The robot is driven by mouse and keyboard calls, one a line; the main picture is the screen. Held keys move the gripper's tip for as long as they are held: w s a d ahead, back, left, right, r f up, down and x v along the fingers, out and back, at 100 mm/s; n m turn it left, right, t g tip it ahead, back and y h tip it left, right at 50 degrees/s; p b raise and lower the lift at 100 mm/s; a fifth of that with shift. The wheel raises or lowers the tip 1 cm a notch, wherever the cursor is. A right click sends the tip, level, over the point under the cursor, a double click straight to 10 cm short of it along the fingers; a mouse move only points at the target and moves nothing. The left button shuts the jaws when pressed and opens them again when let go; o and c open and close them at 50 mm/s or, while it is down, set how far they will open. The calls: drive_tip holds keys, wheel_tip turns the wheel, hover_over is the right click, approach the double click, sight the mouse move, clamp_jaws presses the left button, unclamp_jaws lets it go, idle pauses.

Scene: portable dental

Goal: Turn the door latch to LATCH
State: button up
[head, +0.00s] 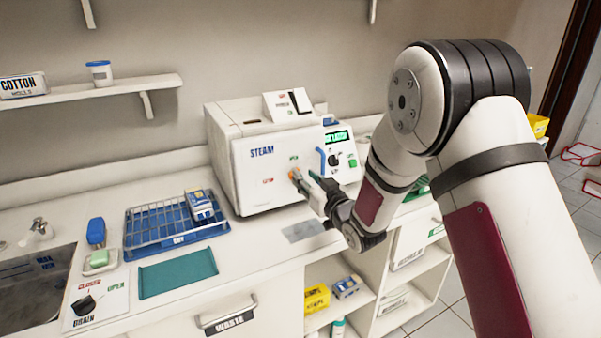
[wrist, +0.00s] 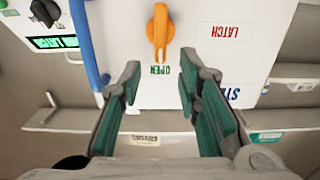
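The door latch is an orange knob on the front of the white steam sterilizer (head: 255,180). The latch shows in the wrist view (wrist: 160,32), upside down in that picture, with its narrow end in line with the green OPEN label (wrist: 159,70). The red LATCH label (wrist: 224,31) is off to one side. In the head view, the latch (head: 295,173) is partly covered by my gripper (head: 304,181). My gripper (wrist: 160,73) is open, its green-padded fingers spread on either side of the latch's line. No contact with the knob shows.
A blue door handle (wrist: 86,45) stands close to one finger. A green display (head: 337,137) and a black dial (head: 334,159) are beside it. On the counter are a blue wire rack (head: 150,232), a teal mat (head: 178,273) and a drain knob (head: 84,305).

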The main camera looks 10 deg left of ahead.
drive_tip(key=shift+x, duration=1.95)
drive_tip(key=shift+c, duration=0.6)
